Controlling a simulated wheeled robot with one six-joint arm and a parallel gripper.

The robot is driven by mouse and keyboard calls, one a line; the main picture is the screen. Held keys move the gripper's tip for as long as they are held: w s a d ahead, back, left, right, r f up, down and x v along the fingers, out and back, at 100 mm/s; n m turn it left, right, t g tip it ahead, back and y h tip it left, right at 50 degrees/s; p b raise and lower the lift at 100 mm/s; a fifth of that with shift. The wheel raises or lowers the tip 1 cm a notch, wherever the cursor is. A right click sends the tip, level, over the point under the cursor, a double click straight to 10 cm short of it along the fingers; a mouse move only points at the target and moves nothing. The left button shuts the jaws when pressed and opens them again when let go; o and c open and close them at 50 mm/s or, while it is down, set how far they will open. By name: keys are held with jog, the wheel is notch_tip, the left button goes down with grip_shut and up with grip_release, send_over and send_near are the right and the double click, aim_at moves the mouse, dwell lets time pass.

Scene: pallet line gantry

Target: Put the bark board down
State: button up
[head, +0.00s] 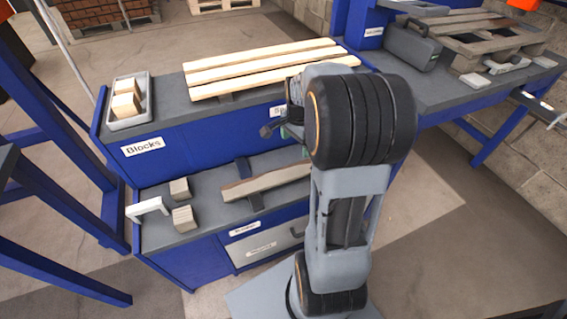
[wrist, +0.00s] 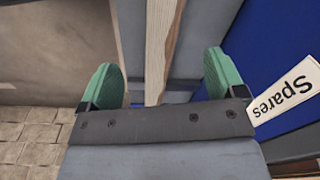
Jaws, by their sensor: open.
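The bark board (head: 264,182), a pale plank with a darker edge, lies on the lower grey shelf over a dark crosspiece. Its right end is hidden behind my arm. In the wrist view the board (wrist: 161,45) runs lengthwise between the two green fingers of my gripper (wrist: 163,82). The fingers are open, with a gap on each side of the board. In the head view my gripper is mostly hidden by my arm; only a bit of green shows.
Three pale slats (head: 262,68) lie on the upper blue bench. A tray of blocks (head: 130,103) stands at its left end. Two small wooden blocks (head: 184,219) and a white bracket (head: 148,208) are on the lower shelf's left. A grey case (head: 411,45) sits on the right bench.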

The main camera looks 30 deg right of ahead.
jog(key=s+a+r+n+t, duration=0.1)
jog(key=s+a+r+n, duration=0.1)
jog(key=s+a+n, duration=0.3)
jog(key=s+a+r+n+t, duration=0.1)
jog(key=s+a+r+n, duration=0.1)
jog(key=s+a+n, duration=0.4)
jog(key=a+n, duration=0.5)
jog(key=shift+s, duration=0.15)
jog(key=shift+r, duration=0.2)
notch_tip(320, 180, up, 25)
jog(key=t+p, duration=0.1)
jog(key=p, duration=2.2)
jog(key=shift+a+f, duration=0.15)
jog(key=shift+a, duration=0.15)
jog(key=shift+s, duration=0.1)
